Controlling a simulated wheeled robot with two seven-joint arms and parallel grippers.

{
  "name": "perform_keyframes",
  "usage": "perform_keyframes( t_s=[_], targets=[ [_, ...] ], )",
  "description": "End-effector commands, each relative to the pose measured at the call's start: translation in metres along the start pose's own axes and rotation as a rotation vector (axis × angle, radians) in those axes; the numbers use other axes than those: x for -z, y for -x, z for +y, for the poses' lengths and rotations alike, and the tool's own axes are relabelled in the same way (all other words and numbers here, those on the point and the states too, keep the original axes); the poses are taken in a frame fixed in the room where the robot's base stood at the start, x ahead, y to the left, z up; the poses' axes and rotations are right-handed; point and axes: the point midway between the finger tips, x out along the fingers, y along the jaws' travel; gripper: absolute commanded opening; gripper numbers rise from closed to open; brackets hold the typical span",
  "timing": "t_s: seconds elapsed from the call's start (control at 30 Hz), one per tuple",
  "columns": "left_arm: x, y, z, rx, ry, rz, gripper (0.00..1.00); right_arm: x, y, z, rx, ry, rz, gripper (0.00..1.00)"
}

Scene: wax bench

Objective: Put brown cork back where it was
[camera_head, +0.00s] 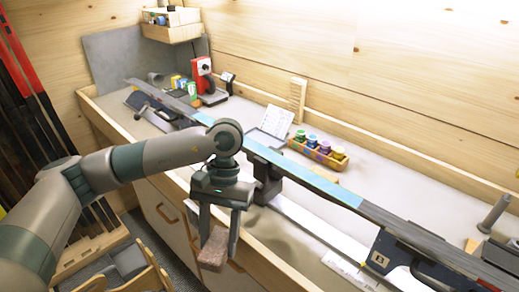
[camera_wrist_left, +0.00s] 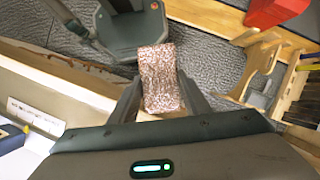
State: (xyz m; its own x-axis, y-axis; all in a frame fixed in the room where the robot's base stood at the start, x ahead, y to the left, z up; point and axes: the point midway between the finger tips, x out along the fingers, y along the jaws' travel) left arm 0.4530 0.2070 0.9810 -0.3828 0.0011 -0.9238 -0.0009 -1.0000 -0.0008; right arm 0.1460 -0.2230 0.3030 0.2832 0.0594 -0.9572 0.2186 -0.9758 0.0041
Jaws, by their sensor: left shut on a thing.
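The brown cork (camera_head: 213,250) is a speckled block held between the fingers of my left gripper (camera_head: 216,240). It hangs below the gripper, in front of the bench's front edge in the head view. In the left wrist view, the cork (camera_wrist_left: 160,78) sits between the two dark fingertips, with the grey floor beyond it. My left gripper (camera_wrist_left: 162,98) is shut on it. My right gripper is not in view.
A long ski (camera_head: 310,180) lies across supports along the bench. Behind it are a wooden box (camera_head: 318,154) of coloured jars, a white card (camera_head: 277,121) and a red device (camera_head: 203,76). A wooden rack (camera_head: 120,268) stands at lower left. Bare bench top (camera_head: 400,180) shows behind the ski.

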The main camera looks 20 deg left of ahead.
Motion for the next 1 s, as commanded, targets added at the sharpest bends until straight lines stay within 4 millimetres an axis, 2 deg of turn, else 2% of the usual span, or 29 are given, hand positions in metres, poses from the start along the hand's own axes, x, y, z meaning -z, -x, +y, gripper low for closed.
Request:
perform_keyframes(
  t_s=[0.03, 0.13, 0.17, 0.4, 0.5, 0.9, 1.0],
  targets=[
    [0.003, 0.006, 0.003, -0.012, 0.003, 0.018, 0.18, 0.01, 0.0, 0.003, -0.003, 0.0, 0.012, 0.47],
    [0.001, 0.012, 0.003, -0.012, 0.003, 0.018, 0.14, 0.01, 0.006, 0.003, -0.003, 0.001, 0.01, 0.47],
    [0.0, 0.015, 0.003, -0.012, 0.003, 0.019, 0.1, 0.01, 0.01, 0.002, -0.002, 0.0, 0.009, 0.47],
    [-0.013, 0.044, 0.003, -0.012, 0.002, 0.018, 0.1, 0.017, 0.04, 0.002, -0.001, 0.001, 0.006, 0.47],
    [-0.016, 0.049, 0.003, -0.009, 0.001, 0.013, 0.1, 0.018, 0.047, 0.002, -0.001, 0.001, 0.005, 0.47],
    [-0.018, 0.047, 0.001, -0.005, 0.0, 0.006, 0.1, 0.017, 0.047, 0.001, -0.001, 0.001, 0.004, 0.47],
    [-0.018, 0.047, 0.001, -0.004, -0.001, 0.006, 0.1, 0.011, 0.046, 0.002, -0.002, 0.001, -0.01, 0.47]
  ],
)
